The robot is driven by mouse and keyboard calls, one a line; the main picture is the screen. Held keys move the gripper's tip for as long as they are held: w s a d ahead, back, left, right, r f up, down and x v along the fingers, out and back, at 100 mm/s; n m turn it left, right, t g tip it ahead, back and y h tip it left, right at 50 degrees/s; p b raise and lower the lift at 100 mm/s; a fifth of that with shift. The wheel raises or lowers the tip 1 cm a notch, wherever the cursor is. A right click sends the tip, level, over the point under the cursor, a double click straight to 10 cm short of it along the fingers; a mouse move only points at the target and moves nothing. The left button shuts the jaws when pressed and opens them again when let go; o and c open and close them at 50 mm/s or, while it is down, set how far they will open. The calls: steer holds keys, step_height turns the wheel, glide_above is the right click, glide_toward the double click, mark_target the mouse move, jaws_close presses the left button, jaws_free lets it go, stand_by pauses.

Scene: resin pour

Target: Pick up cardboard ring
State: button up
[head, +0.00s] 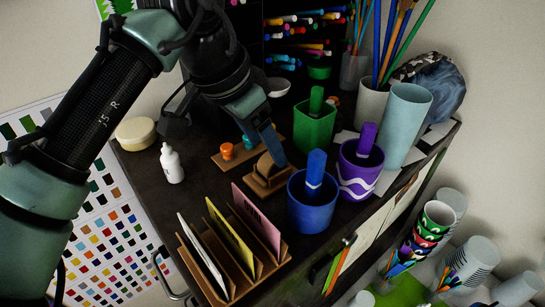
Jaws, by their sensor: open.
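A brown cardboard ring (265,168) appears to stand on edge in a small wooden holder (262,188) near the middle of the dark cabinet top. Only part of it shows, and its hole is not clear. My gripper (276,158) reaches down from above, with its blue-grey fingers right at the ring. One finger covers the ring's right side from this view. The jaws are open, but the gap between them is mostly hidden, and I cannot tell whether they touch the ring.
Behind the ring is a wooden rack (238,158) with small orange and blue-green items. A blue cup (311,212), a purple cup (352,185) and a green cup (312,128) stand to the right. A card holder (240,283) is in front. A white bottle (171,165) stands left.

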mark_target(270, 157)
steer(key=shift+p+x, duration=0.4)
steer(key=shift+x, duration=1.2)
jaws_close()
